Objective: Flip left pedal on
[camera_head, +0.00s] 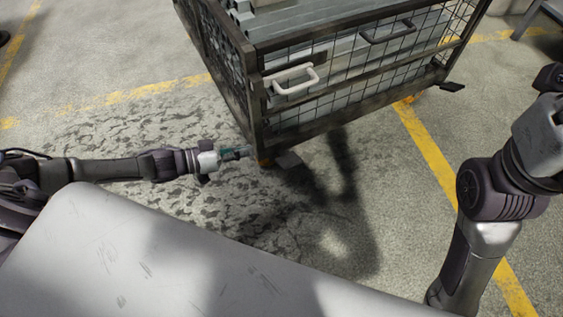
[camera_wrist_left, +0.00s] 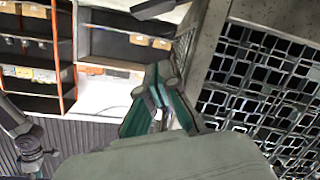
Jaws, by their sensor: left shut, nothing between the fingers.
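A wire-mesh cage cart (camera_head: 258,112) stands on the floor ahead of me. A dark right pedal (camera_head: 451,86) sticks out at the right corner. My left gripper (camera_head: 246,152) reaches in from the left and is shut and empty, just left of that near corner and apparently close to the left pedal. Its teal fingers show in the left wrist view (camera_wrist_left: 158,97), where I cannot make out the pedal. My right arm is at the right; its fingers are out of view.
The cart has a white handle (camera_head: 295,80) and a dark handle (camera_head: 388,33) on its front. Grey metal parts (camera_head: 300,18) fill it. Yellow lines (camera_head: 428,150) mark the concrete floor. Shelves with boxes (camera_wrist_left: 35,45) show in the left wrist view.

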